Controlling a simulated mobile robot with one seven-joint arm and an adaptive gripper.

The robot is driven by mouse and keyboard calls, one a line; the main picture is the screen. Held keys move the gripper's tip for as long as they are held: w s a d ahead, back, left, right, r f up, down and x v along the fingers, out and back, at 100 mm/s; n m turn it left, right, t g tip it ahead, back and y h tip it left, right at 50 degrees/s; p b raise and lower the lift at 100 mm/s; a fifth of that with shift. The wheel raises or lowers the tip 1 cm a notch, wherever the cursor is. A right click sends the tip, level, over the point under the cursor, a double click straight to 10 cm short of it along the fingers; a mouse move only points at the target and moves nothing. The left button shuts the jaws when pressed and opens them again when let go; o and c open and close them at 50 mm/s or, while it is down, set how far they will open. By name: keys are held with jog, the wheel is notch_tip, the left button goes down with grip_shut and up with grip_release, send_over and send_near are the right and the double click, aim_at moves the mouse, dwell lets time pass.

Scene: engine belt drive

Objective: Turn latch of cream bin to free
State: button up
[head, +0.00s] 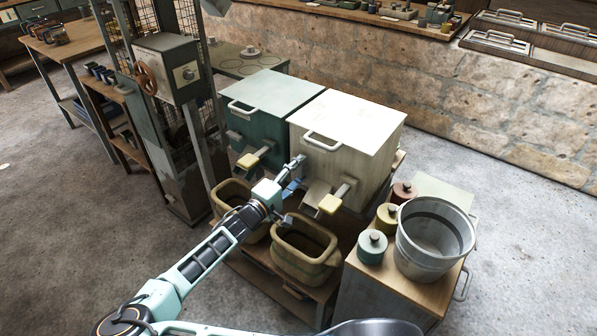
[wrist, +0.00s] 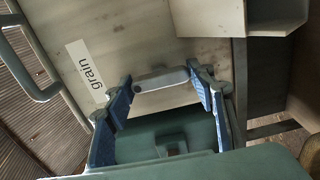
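The cream bin (head: 341,151) stands beside a teal bin, with a lid handle (head: 322,141) at its top front edge. Its front carries a "grain" label in the wrist view (wrist: 85,65). A grey bar-shaped latch (wrist: 160,78) sits on that front panel. My gripper (head: 291,187) is at the cream bin's lower left front. In the wrist view my gripper (wrist: 162,88) is open, with blue-padded fingers on either side of the latch. I cannot tell whether they touch it. In the head view the gripper hides the latch.
The teal bin (head: 262,100) is close on the left. Tan tubs (head: 304,250) stand below. Canisters (head: 372,247) and a metal bucket (head: 432,245) occupy the right-hand cabinet. The floor at far right is clear.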

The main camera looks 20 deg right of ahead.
jog(key=o, duration=0.5)
jog(key=v, duration=1.2)
